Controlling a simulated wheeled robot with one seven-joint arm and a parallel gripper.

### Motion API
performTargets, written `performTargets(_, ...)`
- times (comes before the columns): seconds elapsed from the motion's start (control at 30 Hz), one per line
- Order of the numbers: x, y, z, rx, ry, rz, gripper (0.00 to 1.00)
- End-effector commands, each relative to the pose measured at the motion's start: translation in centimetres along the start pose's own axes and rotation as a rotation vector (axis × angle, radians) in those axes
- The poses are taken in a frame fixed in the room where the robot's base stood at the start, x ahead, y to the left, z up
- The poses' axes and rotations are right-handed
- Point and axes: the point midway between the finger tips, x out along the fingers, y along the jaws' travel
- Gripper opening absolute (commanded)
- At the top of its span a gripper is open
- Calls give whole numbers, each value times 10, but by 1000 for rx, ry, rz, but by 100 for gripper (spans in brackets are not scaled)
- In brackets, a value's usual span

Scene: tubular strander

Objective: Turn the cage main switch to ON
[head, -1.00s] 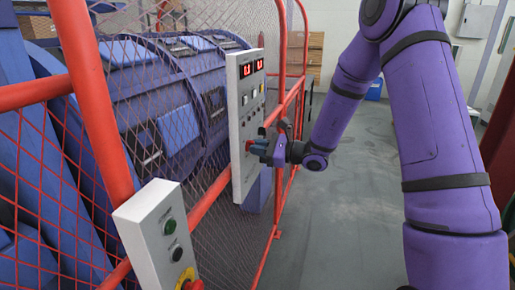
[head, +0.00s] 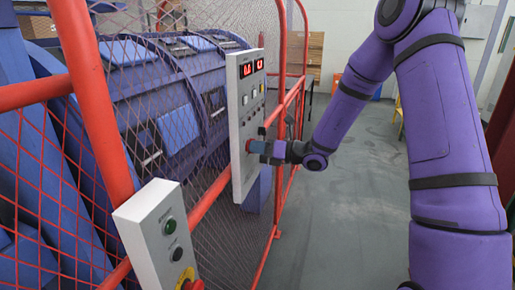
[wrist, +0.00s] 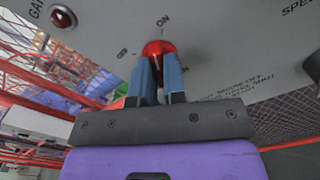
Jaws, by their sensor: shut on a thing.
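The cage main switch is a red knob (wrist: 158,47) on the light grey control panel (head: 238,125). In the wrist view, "ON" is printed just above the knob and a partly legible "OFF" mark is to its left. My gripper (wrist: 158,70) is shut on the knob, with one blue finger on each side. In the head view my gripper (head: 257,147) reaches the panel's lower part from the right. The fingers hide part of the knob, and I cannot tell exactly which mark it points to.
The panel has red digital displays (head: 252,67) and several buttons. Red mesh fencing (head: 175,130) guards the blue strander drum (head: 165,90). A smaller button box (head: 160,235) stands in front. The floor (head: 345,190) to the right is clear.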

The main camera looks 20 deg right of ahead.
Motion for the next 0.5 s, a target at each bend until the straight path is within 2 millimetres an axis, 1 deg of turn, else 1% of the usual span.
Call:
performTargets(0.2, -1, -1, 0, 145, -1, -2, 0)
performTargets(0.5, -1, -1, 0, 255, -2, -2, 0)
